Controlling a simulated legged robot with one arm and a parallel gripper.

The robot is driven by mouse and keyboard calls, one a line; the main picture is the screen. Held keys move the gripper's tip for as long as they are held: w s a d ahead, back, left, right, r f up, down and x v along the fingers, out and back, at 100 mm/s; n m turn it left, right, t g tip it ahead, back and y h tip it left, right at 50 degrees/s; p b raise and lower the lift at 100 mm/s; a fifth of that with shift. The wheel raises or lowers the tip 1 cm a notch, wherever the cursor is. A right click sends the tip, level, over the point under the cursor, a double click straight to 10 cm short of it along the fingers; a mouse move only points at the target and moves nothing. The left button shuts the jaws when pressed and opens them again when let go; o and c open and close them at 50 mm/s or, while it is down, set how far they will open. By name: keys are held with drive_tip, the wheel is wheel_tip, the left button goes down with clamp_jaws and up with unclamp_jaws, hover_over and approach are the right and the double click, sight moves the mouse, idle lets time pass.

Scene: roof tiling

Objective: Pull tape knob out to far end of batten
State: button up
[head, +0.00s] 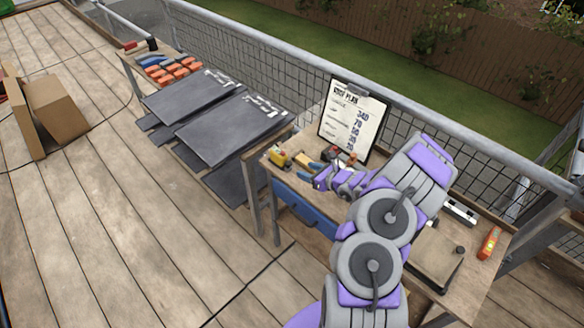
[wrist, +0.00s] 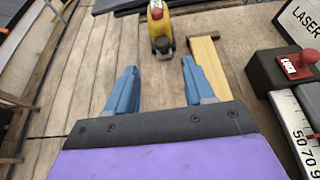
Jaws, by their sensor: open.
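A yellow tape measure (wrist: 157,28) with a red button on top stands ahead of my gripper in the wrist view. A dark knob-like piece (wrist: 163,46) sits at its near end. The tape also shows in the head view (head: 279,158) at the workbench's left end. A pale wooden batten (wrist: 209,68) lies just right of the tape, its far end beside the dark piece. My gripper (wrist: 159,66) is open with blue fingers apart, empty, short of the dark piece. In the head view, my gripper (head: 321,180) hangs over the bench near the batten (head: 307,164).
Dark slates (head: 225,128) lie to the left.

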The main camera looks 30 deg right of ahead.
sight(290, 164)
drive_tip(key=b+x, duration=0.1)
drive_tip(key=x, duration=0.7)
drive_tip(key=shift+w+d+f+b, duration=0.15)
drive_tip(key=shift+w+b, duration=0.05)
drive_tip(key=shift+b, duration=0.1)
drive_tip(key=shift+w+a, duration=0.25)
drive_tip(key=shift+a, duration=0.05)
drive_tip(key=shift+d, duration=0.1)
drive_tip(key=shift+d, duration=0.1)
drive_tip(key=shift+d+f, duration=0.1)
drive_tip(key=shift+c, duration=0.9)
drive_tip(key=c, duration=0.6)
clamp_jaws()
